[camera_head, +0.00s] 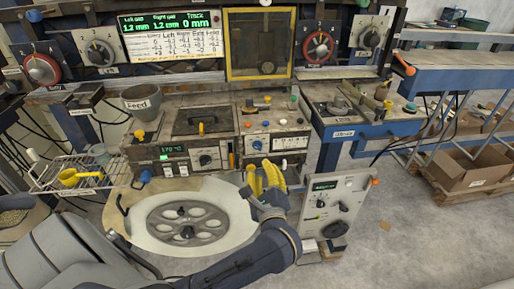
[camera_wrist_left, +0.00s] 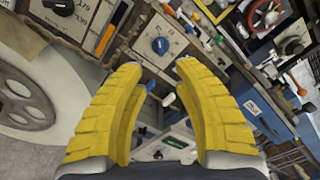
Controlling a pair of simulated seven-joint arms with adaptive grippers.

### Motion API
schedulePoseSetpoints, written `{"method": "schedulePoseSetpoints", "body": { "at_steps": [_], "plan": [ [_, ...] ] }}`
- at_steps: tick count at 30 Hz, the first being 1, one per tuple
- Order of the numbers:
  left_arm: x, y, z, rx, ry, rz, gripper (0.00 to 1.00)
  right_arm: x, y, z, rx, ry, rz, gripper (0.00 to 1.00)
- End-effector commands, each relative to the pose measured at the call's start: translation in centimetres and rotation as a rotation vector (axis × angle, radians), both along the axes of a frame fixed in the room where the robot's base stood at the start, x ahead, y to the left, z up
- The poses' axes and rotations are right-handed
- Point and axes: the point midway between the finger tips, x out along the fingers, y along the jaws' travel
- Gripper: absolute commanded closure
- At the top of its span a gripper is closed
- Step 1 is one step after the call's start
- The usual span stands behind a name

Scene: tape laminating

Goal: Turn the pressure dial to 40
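Which control is the pressure dial cannot be told for sure, as the labels are too small to read. A dial with a blue centre (camera_head: 258,145) sits on the small control panel in the middle; it also shows in the left wrist view (camera_wrist_left: 160,45), just beyond the fingertips. My left gripper (camera_head: 262,171) has yellow fingers, just in front of the middle panel. In the left wrist view (camera_wrist_left: 162,66) the fingers are apart with nothing between them. My right gripper is not visible.
A box with a green readout and knob (camera_head: 205,159) stands left of the blue-centred dial. A round plate with a spoked wheel (camera_head: 186,222) lies left of my gripper. A wire rack with a yellow scoop (camera_head: 68,177) is at the left. Red dials (camera_head: 318,47) are up behind.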

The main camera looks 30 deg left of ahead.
Motion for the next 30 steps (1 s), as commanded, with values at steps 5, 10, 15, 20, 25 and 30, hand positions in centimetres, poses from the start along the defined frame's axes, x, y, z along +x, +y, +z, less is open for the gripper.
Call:
{"method": "schedulePoseSetpoints", "body": {
  "at_steps": [5,10,15,20,25,30],
  "plan": [
    [2.6,2.3,0.1,0.005,-0.002,0.002,0.69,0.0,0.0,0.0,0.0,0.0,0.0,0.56],
    [4.8,4.2,0.1,0.006,-0.001,0.003,0.69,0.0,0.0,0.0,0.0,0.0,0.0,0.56],
    [6.7,5.8,0.1,0.004,-0.001,0.002,0.69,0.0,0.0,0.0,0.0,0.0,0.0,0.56],
    [7.9,6.8,0.0,0.004,0.0,0.001,0.69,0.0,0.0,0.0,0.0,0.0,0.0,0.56],
    [8.6,7.4,0.0,0.002,0.001,0.001,0.69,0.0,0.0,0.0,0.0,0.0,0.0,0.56],
    [8.9,7.6,0.0,0.002,0.001,0.001,0.69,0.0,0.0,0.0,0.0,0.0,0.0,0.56]
  ]
}}
